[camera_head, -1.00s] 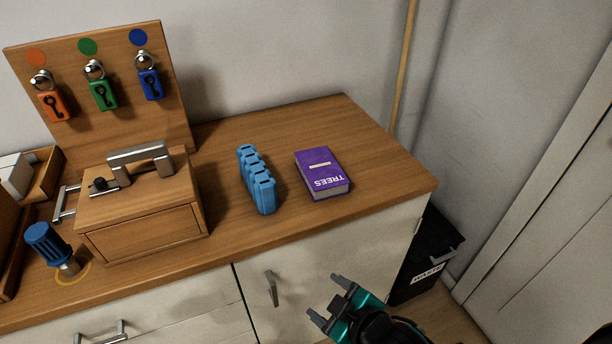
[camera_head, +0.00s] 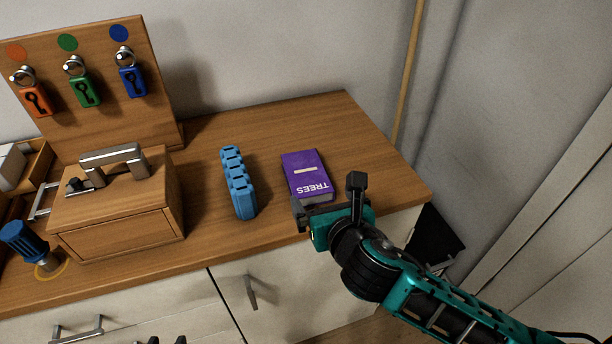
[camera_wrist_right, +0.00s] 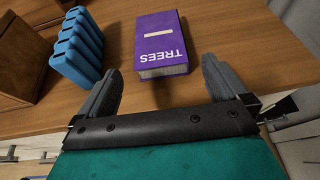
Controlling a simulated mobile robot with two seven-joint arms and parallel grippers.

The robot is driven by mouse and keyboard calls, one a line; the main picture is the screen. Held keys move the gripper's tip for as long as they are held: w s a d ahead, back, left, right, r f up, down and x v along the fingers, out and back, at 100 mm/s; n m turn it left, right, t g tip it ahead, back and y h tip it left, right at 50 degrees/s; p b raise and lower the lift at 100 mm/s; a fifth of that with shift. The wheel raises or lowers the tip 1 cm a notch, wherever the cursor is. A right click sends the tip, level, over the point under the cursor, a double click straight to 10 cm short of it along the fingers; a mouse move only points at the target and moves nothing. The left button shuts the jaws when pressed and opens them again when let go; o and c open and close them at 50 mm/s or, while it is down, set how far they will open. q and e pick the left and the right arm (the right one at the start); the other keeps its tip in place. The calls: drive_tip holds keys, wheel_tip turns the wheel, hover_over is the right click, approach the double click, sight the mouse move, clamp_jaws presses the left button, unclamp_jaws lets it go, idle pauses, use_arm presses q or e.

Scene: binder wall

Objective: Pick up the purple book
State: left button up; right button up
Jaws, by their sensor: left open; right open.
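The purple book (camera_head: 304,170), titled TREES, lies flat on the wooden counter near its front right part. It also shows in the right wrist view (camera_wrist_right: 160,42), spine-side edge and pages facing the gripper. My right gripper (camera_head: 327,198) is open at the book's near edge. In the right wrist view its two fingers (camera_wrist_right: 162,84) are spread left and right of the book's near end, with nothing between them that I can see gripped. My left gripper (camera_head: 167,341) shows only as dark fingertips at the bottom edge, in front of the drawers.
A blue ribbed holder (camera_head: 238,183) stands left of the book. A wooden box (camera_head: 118,215) with a metal handle and a key board (camera_head: 95,75) are farther left. The counter (camera_head: 290,118) behind the book is clear. A dark bin (camera_head: 435,238) stands right of the cabinet.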

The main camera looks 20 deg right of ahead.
approach(306, 171)
drive_tip(key=shift+w+d+f+b, duration=0.1)
drive_tip(key=shift+w+f+b, duration=0.25)
drive_tip(key=shift+w+f, duration=0.65)
drive_tip(key=x, duration=0.3)
drive_tip(key=r+x, duration=0.1)
drive_tip(key=x, duration=0.1)
drive_tip(key=shift+w+f+b, duration=0.2)
drive_tip(key=shift+w+b, duration=0.2)
drive_tip(key=shift+w, duration=0.1)
drive_tip(key=shift+c, duration=0.4)
drive_tip(key=c, duration=0.7)
drive_tip(key=shift+c, duration=0.5)
drive_tip(key=shift+r, duration=0.1)
